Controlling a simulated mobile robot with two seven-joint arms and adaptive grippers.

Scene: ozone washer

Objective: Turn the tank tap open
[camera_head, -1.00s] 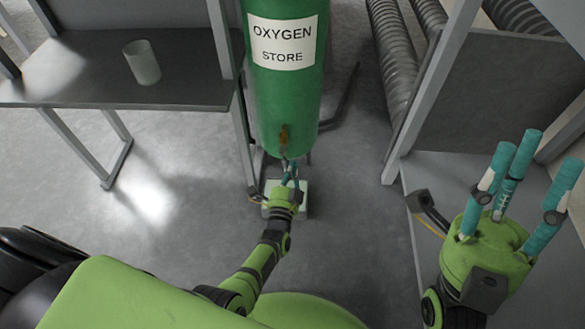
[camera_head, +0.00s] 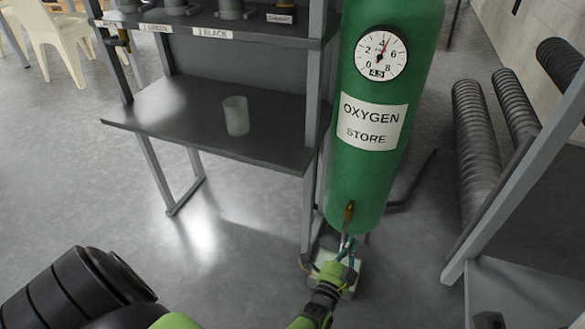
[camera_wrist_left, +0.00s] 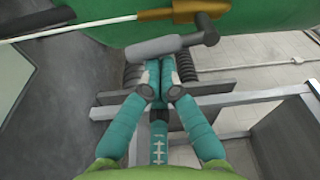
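The tall green oxygen tank (camera_head: 362,185) stands right of centre in the head view. Its brass tap (camera_head: 349,212) sits low on the front. In the left wrist view the brass tap body (camera_wrist_left: 190,10) is at the top, with a grey lever handle (camera_wrist_left: 155,48) below it. My left gripper (camera_head: 347,250) is just under the tap. In the wrist view its teal fingers (camera_wrist_left: 158,72) are drawn together, with their tips at the lever handle; the handle partly covers the tips. I cannot tell whether they touch it. My right gripper is out of view.
A grey shelf bench (camera_head: 190,115) with a translucent cup (camera_head: 236,116) stands left of the tank. A pale box (camera_head: 350,285) lies on the floor below the tap. Ribbed grey hoses (camera_head: 476,140) and a grey frame (camera_head: 520,165) stand to the right. The tank's dial gauge (camera_head: 381,53) reads about 4.5.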

